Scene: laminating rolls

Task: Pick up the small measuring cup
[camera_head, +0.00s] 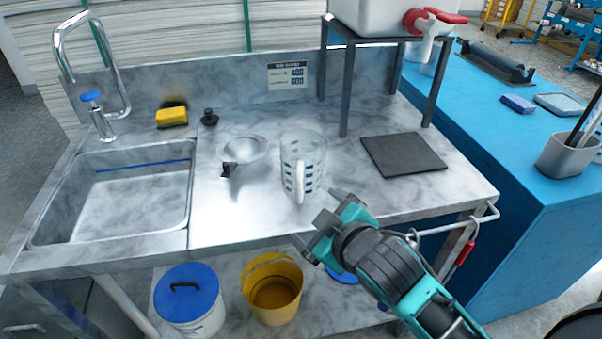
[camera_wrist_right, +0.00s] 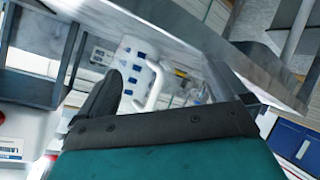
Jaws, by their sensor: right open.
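A clear measuring cup (camera_head: 290,151) with blue markings and a white handle stands upright on the steel counter (camera_head: 225,215). Its handle faces the front edge. It also shows in the right wrist view (camera_wrist_right: 130,55), beyond the fingers. No other cup with clear measuring marks shows. My right gripper (camera_head: 318,222) is open and empty at the counter's front edge, in front of and slightly right of the cup, apart from it. My left gripper is out of view.
A clear bowl-like vessel (camera_head: 243,148) with a black part sits left of the cup. A dark mat (camera_head: 403,154) lies to the right, near a metal stand (camera_head: 344,90) bearing a white tank (camera_head: 375,15). The sink (camera_head: 115,195) is at left. A yellow bucket (camera_head: 273,290) stands below.

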